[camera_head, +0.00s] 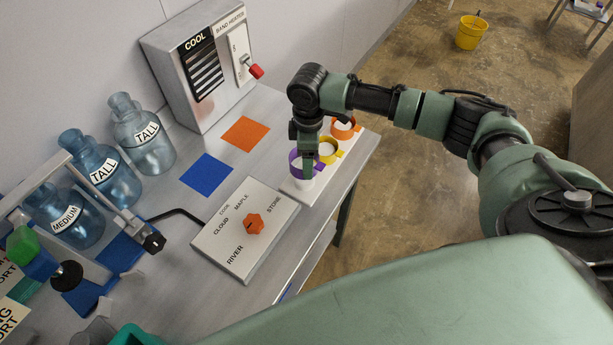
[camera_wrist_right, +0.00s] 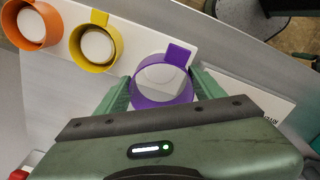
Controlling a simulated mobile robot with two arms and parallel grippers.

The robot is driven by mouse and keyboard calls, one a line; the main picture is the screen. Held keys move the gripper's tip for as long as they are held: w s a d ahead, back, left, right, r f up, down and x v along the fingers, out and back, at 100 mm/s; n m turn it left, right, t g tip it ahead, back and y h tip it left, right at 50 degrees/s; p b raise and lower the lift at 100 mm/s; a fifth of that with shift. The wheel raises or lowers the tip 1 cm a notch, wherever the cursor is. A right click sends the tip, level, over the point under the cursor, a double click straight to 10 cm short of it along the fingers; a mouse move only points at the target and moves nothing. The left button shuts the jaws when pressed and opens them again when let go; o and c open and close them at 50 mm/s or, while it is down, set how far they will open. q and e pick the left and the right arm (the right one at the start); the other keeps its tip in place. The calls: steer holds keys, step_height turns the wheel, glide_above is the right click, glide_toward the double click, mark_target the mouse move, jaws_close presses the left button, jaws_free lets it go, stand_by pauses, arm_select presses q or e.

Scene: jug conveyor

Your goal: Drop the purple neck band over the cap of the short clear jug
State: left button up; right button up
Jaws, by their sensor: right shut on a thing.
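The purple neck band (camera_head: 294,158) sits around a white peg at the near end of a white rack. In the right wrist view, the purple band (camera_wrist_right: 147,97) lies between the two green fingers, its tab pointing away from the palm. My right gripper (camera_head: 307,170) points down over the rack and is shut on this band; the gripper also fills the lower part of the right wrist view (camera_wrist_right: 163,90). I cannot make out the short clear jug; the jugs in view are bluish and labelled TALL (camera_head: 142,135), TALL (camera_head: 102,172) and MEDIUM (camera_head: 66,214). My left gripper is not in view.
A yellow band (camera_head: 334,158) and an orange band (camera_head: 352,132) stand beside the purple one on the white rack (camera_head: 364,150). A dial panel (camera_head: 222,247), blue mat (camera_head: 207,174), orange mat (camera_head: 246,133) and band heater box (camera_head: 185,65) are on the table. Partly cut-off ORT cards show at left.

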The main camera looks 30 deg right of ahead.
steer(key=shift+r, duration=0.3)
